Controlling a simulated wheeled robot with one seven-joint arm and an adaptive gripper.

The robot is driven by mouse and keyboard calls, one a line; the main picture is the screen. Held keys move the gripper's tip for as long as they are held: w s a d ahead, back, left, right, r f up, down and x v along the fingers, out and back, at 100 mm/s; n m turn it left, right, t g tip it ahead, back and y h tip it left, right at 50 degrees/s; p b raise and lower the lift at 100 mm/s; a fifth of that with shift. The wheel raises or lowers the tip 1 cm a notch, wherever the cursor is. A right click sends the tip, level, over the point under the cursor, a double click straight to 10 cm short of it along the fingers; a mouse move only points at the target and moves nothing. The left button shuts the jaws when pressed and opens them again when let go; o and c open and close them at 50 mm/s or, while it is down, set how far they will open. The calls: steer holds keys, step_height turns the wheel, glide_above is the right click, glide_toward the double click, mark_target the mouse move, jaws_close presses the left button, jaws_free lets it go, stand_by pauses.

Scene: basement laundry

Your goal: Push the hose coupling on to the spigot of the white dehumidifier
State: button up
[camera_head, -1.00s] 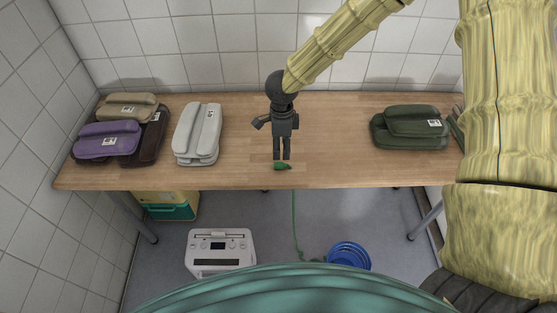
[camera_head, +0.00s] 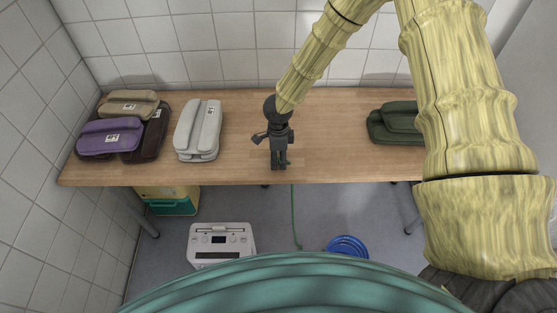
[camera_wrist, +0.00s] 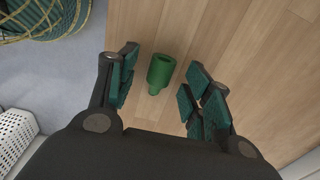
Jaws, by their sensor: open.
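The green hose coupling (camera_wrist: 160,73) lies on the wooden table near its front edge. In the head view only a little green (camera_head: 289,161) shows beside my fingers. My gripper (camera_head: 278,163) points down at the table there. In the wrist view its fingers are apart, one on each side of the coupling, with visible gaps. A thin green hose (camera_head: 294,215) hangs from the table edge to the floor. The white dehumidifier (camera_head: 221,240) stands on the floor in front of the table, left of my gripper. I cannot make out its spigot.
A blue coil (camera_head: 346,246) lies on the floor at right. A yellow and teal box (camera_head: 170,200) stands under the table. The table around my gripper is clear.

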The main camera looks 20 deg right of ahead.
steer(key=c, duration=1)
steer(key=shift+r, duration=0.1)
